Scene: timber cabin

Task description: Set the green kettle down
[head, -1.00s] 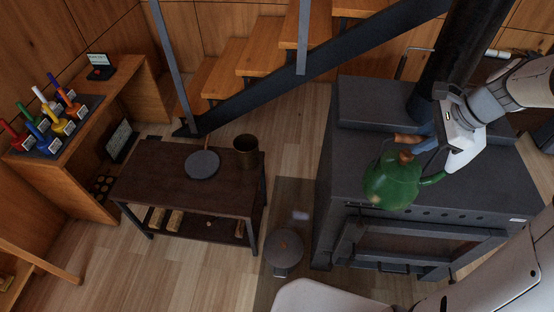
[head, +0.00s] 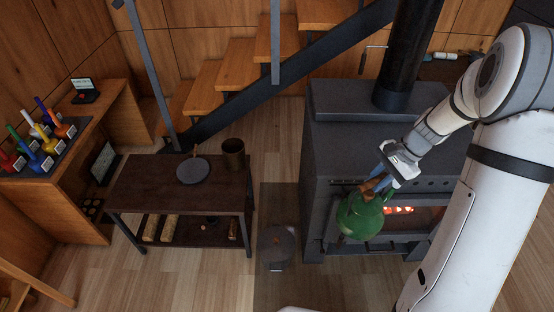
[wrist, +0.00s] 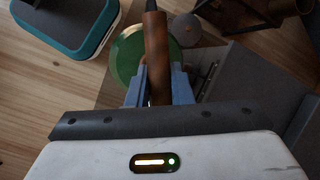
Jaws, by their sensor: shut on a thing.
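The green kettle (head: 359,217) hangs in my gripper (head: 386,178) in front of the dark stove, in the head view. My gripper is shut on its brown handle. In the wrist view the brown handle (wrist: 156,58) stands between the blue fingers, and part of the green kettle body (wrist: 127,55) shows beneath it. The kettle is in the air and blocks part of the stove's front, where a glow shows through the window.
The stove (head: 340,150) has a broad bare top. Left of it, a low dark table (head: 140,188) holds a round grey plate (head: 193,171) and a dark pot (head: 233,154). A round grey thing (head: 277,245) is on the floor between them.

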